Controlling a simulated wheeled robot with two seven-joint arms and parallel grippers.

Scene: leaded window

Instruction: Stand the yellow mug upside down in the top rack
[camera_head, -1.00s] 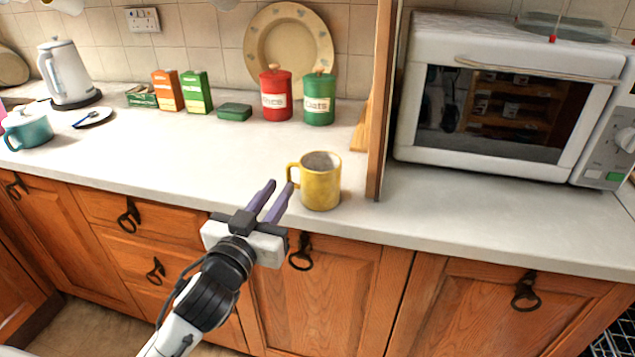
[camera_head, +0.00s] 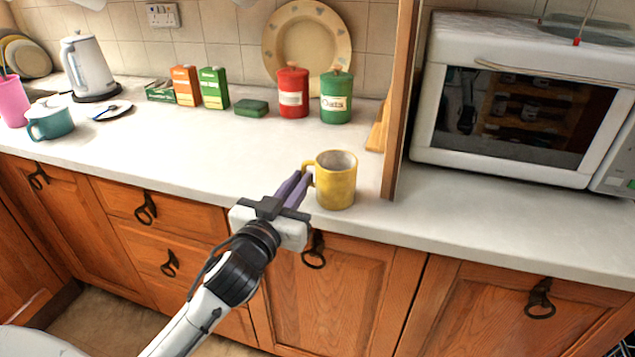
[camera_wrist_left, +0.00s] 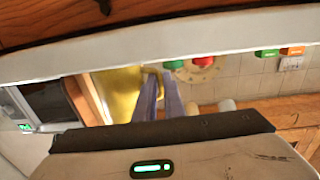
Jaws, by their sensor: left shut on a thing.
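The yellow mug (camera_head: 336,181) stands upright, mouth up, on the white counter near its front edge, left of the wooden post. Its handle points left. My left gripper (camera_head: 303,186) reaches it from the lower left, its purple fingers shut on the handle. In the left wrist view the yellow mug (camera_wrist_left: 118,92) is beside the fingertips of my left gripper (camera_wrist_left: 160,92). My right gripper and the top rack do not show in these views.
A wooden post (camera_head: 399,105) rises just right of the mug, with a white microwave (camera_head: 515,95) beyond it. Red (camera_head: 292,92) and green (camera_head: 335,97) canisters stand behind. The counter (camera_head: 190,150) left of the mug is clear.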

